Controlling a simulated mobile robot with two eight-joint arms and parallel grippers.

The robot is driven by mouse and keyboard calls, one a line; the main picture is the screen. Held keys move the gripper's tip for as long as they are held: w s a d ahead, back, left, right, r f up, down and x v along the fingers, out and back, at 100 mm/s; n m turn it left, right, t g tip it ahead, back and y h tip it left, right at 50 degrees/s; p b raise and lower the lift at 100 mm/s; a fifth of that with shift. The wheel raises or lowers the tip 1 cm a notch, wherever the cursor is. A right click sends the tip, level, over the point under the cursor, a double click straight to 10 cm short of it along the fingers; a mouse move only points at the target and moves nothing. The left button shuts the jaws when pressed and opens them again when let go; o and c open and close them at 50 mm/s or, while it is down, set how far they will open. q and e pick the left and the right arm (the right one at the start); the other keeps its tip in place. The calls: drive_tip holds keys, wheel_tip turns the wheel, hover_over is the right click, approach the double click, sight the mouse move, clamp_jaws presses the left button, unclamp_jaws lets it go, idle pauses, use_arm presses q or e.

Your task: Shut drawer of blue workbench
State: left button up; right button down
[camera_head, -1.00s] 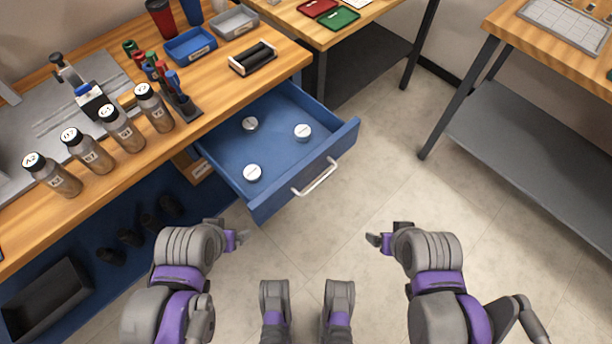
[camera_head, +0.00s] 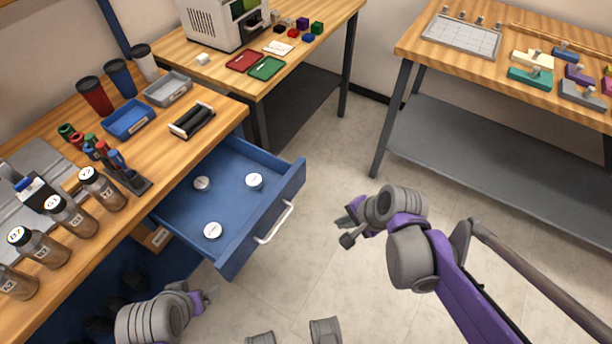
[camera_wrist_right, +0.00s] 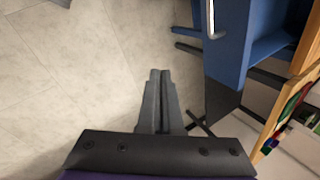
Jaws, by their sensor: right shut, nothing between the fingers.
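The blue drawer (camera_head: 243,258) of the workbench is pulled out, with a light metal handle (camera_head: 274,222) on its front. Several white-topped round pieces, including one (camera_head: 254,181), lie inside it. My right gripper (camera_head: 347,228) is to the right of the drawer front, apart from the handle, shut and empty. In the right wrist view its fingers (camera_wrist_right: 160,76) are together, with the blue drawer (camera_wrist_right: 229,50) to their right and the handle (camera_wrist_right: 211,18) near the top edge. My left gripper (camera_head: 209,296) is low, below the drawer's near corner; its jaws are too small to read.
Another table (camera_head: 397,60) with a grey lower shelf (camera_head: 470,150) stands at right. The floor (camera_head: 325,190) between is clear.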

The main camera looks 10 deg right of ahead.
sight(238, 139)
drive_tip(key=w+d+r+m+t+y+p, duration=0.1)
drive_tip(key=w+d+m+t+y+p, duration=0.3)
drive_tip(key=w+m, duration=0.8)
drive_tip(key=shift+w+a+f+m+g+h+b, duration=0.15)
drive_tip(key=shift+w+a+f+m+g+b, duration=0.4)
drive_tip(key=shift+w+a+f, duration=1.2)
drive_tip(key=shift+w+a+f+m+g+h+b, duration=0.15)
drive_tip(key=shift+w+a+f+m+g+b, duration=0.4)
drive_tip(key=shift+w+a+f, duration=1.2)
drive_tip(key=shift+a+r, duration=0.1)
drive_tip(key=w+a+b, duration=0.3)
drive_tip(key=w+a, duration=1.5)
drive_tip(key=shift+w+a, duration=0.25)
drive_tip(key=shift+a, duration=0.05)
drive_tip(key=shift+w+a+r, duration=0.1)
drive_tip(key=shift+w+a, duration=0.05)
drive_tip(key=shift+r, duration=0.1)
